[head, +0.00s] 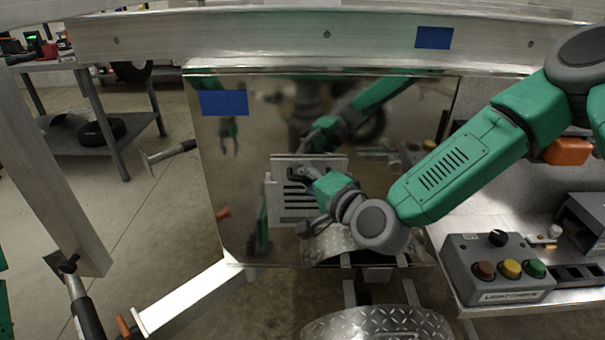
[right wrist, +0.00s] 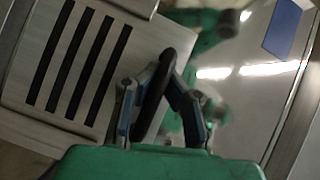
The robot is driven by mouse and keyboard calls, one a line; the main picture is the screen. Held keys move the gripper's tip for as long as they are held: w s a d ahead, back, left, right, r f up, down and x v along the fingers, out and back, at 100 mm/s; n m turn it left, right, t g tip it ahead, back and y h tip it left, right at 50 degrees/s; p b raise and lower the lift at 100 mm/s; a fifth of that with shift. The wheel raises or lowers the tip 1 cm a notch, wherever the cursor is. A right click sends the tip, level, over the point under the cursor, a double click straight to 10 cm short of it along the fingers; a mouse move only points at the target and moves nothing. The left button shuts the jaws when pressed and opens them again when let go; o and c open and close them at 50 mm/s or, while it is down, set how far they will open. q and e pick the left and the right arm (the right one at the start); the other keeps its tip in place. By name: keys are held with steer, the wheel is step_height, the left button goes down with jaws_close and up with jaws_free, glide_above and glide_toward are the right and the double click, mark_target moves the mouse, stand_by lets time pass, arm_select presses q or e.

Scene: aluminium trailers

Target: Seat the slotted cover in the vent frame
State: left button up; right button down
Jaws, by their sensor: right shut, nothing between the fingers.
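The slotted cover (head: 296,206) is a pale metal plate with several dark slots, against the shiny trailer wall. It fills the left of the right wrist view (right wrist: 79,64). The vent frame (head: 312,160) shows as a pale metal edge around and above the cover; how fully the cover sits in it cannot be told. My right gripper (head: 309,187) is shut and empty, in front of the cover's right part. My left gripper is not in view.
The mirror-like wall (head: 240,170) reflects my arms and carries a blue tape patch (head: 224,102). A grey button box (head: 498,268) stands on a bench at right. A tread-plate fender (head: 380,323) is below. A beam (head: 40,170) stands at left.

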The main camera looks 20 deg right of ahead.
steer(key=shift+f+b, duration=0.45)
steer(key=shift+f, duration=0.2)
steer(key=c, duration=1.6)
jaws_free()
steer(key=shift+c, duration=0.2)
steer(key=v, duration=1.2)
steer(key=shift+f, duration=0.15)
